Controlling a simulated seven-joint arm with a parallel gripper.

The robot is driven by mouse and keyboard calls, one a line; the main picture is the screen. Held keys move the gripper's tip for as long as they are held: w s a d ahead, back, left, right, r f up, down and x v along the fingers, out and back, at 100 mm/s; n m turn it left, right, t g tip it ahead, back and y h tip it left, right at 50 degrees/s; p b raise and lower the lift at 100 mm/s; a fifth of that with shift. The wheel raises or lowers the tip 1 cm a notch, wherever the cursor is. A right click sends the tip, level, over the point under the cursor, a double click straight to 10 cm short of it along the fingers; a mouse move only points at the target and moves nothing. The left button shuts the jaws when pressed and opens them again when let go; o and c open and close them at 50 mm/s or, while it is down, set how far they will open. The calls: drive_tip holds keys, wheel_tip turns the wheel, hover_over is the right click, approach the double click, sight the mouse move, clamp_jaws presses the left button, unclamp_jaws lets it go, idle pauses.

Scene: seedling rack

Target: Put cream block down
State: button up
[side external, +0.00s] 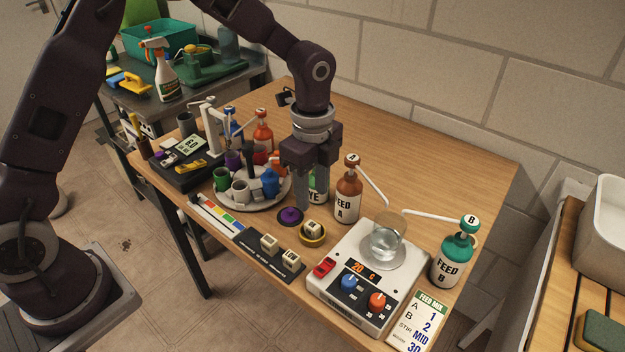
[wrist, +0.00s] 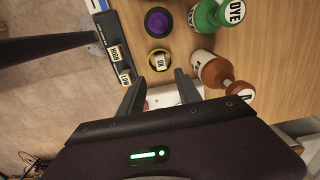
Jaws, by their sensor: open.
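A cream block (side external: 312,228) sits in a round yellow-rimmed holder (side external: 313,240) near the table's front edge; in the wrist view this block (wrist: 160,62) reads "OK". Two more cream blocks, HIGH (wrist: 115,53) and LOW (wrist: 125,78), sit on a dark strip (side external: 250,243) to its left. My gripper (side external: 303,207) hangs pointing down, a little above and behind the OK block. In the wrist view my gripper (wrist: 161,80) has its two fingers apart, with nothing between them. No finger touches a block that I can see.
A purple disc (side external: 290,216) lies beside the holder. A brown FEED A bottle (side external: 348,190) and a green DYE bottle (side external: 318,186) stand close behind my gripper. A white stirrer with a glass beaker (side external: 387,240) is at right. A round tray of cups (side external: 262,203) is at left.

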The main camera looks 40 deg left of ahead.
drive_tip(key=s+a+r+n+t, duration=0.2)
drive_tip(key=s+a+r+n, duration=0.1)
drive_tip(key=s+r+n, duration=0.4)
drive_tip(key=s+a+r+n+t, duration=0.1)
drive_tip(key=s+a+r+n, duration=0.3)
drive_tip(key=r, duration=0.6)
drive_tip(key=s+a+n+t, duration=0.1)
drive_tip(key=s+n, duration=0.6)
drive_tip(key=s, duration=0.7)
drive_tip(key=shift+s+a+r+t, duration=0.2)
drive_tip(key=shift+a+t, duration=0.1)
drive_tip(key=shift+t, duration=0.5)
